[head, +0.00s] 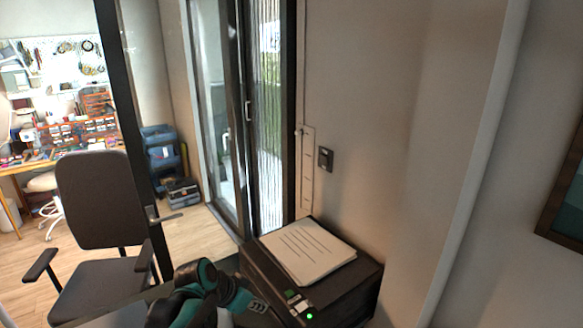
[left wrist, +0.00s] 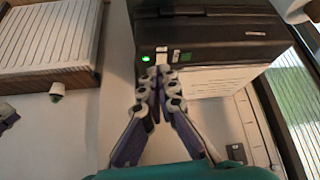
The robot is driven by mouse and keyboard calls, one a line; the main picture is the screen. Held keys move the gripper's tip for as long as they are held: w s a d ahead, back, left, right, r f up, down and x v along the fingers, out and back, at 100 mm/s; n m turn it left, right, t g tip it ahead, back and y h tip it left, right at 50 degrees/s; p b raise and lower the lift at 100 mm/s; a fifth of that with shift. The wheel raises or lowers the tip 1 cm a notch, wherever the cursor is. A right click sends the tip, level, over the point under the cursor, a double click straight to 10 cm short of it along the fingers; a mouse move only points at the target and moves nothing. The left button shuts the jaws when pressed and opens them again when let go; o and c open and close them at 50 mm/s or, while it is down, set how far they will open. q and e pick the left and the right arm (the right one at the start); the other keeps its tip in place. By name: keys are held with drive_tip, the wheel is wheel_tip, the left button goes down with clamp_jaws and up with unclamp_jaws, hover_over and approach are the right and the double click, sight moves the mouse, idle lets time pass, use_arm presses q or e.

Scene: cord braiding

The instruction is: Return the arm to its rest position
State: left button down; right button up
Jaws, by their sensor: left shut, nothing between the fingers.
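My left arm, dark with teal covers, comes in at the bottom of the head view. My left gripper (head: 266,309) is at its end, low in the picture by the front of a black printer-like box (head: 362,281). In the left wrist view my left gripper (left wrist: 158,80) has its fingers together, with nothing between them. The tips appear close to the box's front panel (left wrist: 205,50), near a green light; I cannot tell whether they touch. My right gripper is not seen in the head view.
Lined paper (head: 305,252) lies on the box, against the wall. A dark office chair (head: 100,200) stands left, with a cluttered workbench behind.

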use_arm(q)
drive_tip(key=s+a+f+n+t+y+b, duration=0.1)
drive_tip(key=s+a+f+n+y+b, duration=0.1)
drive_tip(key=s, duration=0.7)
drive_tip(key=s+a+f+n+t+y+b, duration=0.1)
drive_tip(key=s+a+f+n, duration=0.3)
drive_tip(key=s, duration=0.5)
drive_tip(key=a+n+y+b, duration=0.1)
drive_tip(key=a+n, duration=0.1)
drive_tip(key=shift+s+a+y+b, duration=0.2)
drive_tip(key=shift+a+y+b, duration=0.15)
drive_tip(key=shift+a+y, duration=0.05)
